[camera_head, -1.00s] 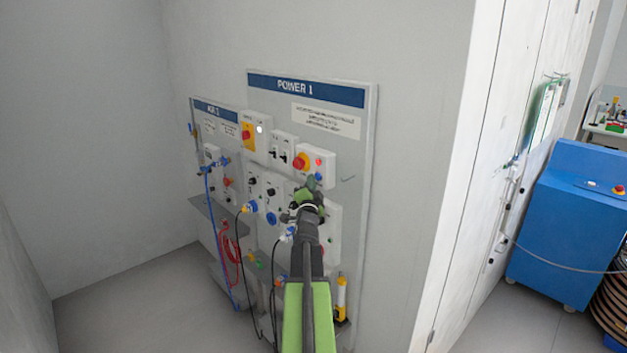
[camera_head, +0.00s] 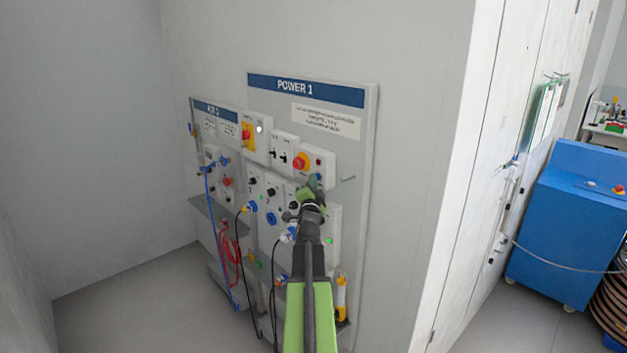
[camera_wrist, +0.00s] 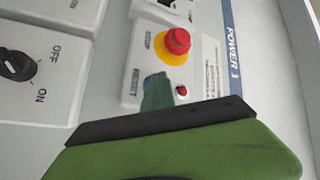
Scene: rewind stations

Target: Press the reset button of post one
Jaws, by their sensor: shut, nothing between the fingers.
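The reset button (camera_head: 319,177) is a small blue button low on the white stop box of the POWER 1 board. My gripper (camera_head: 313,186) is shut and empty, with its tip at the button; whether it touches cannot be told. In the wrist view my green gripper tip (camera_wrist: 157,92) covers most of the button beside the word RESET. A red mushroom stop button (camera_wrist: 177,41) on a yellow ring sits on the same box, and it also shows in the head view (camera_head: 301,161). A small dark red lamp (camera_wrist: 182,90) is beside the gripper tip.
The POWER 1 board (camera_head: 366,140) carries several switch boxes, sockets and cables. A green lamp (camera_head: 330,240) glows at its lower right. The AIR board (camera_head: 230,106) stands to its left. A blue cabinet (camera_head: 562,235) is at the right. Bare floor (camera_head: 120,310) lies at left.

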